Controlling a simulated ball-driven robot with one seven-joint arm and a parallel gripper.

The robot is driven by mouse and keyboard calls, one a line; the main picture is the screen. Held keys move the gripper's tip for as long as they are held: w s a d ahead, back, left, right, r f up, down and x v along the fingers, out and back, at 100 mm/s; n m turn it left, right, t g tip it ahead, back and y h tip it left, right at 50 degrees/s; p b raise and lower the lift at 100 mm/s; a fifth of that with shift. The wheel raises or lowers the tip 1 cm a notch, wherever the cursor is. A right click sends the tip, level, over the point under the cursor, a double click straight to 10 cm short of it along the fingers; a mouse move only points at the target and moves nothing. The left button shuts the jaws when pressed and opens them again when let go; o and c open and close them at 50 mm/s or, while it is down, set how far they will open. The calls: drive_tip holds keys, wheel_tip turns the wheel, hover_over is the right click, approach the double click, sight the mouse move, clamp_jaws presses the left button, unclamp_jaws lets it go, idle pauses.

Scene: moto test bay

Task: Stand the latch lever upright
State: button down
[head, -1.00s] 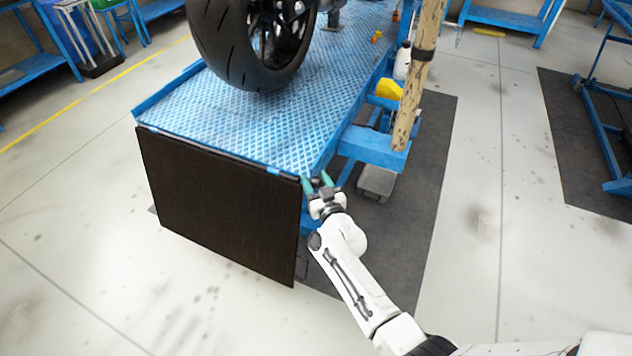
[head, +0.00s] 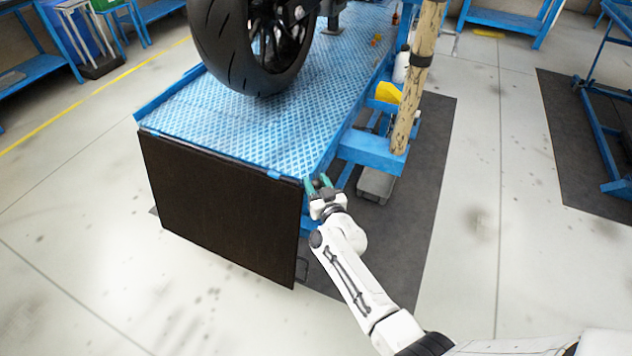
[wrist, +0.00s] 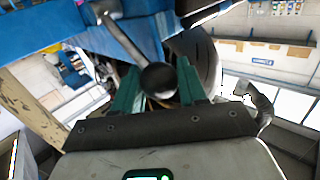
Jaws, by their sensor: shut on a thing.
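The latch lever (wrist: 125,35) shows in the wrist view as a thin grey rod ending in a round dark knob (wrist: 158,79). The rod runs from a mount under the blue lift at upper left down to the knob, which faces my camera. My gripper (head: 317,183) is at the lift table's front right corner, beside the top of the black ramp. In the wrist view its green fingers (wrist: 159,68) stand on either side of the knob, shut on it. In the head view the lever is hidden or too small to make out, and its exact tilt cannot be told.
The blue lift table (head: 235,125) carries a motorcycle, with its wheel (head: 225,50) near the front. The black ramp (head: 220,205) hangs at its front edge. A worn wooden post (head: 415,90) stands at its right side.

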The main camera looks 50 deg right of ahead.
drive_tip(key=shift+w+d+r+p, duration=0.1)
drive_tip(key=shift+d+r+p, duration=0.05)
drive_tip(key=shift+r+p, duration=0.3)
drive_tip(key=shift+d+f, duration=0.1)
drive_tip(key=shift+f, duration=0.1)
drive_tip(key=c, duration=0.7)
unclamp_jaws()
drive_tip(key=shift+p+v, duration=3)
drive_tip(key=shift+v, duration=2.4)
drive_tip(key=shift+r, duration=0.2)
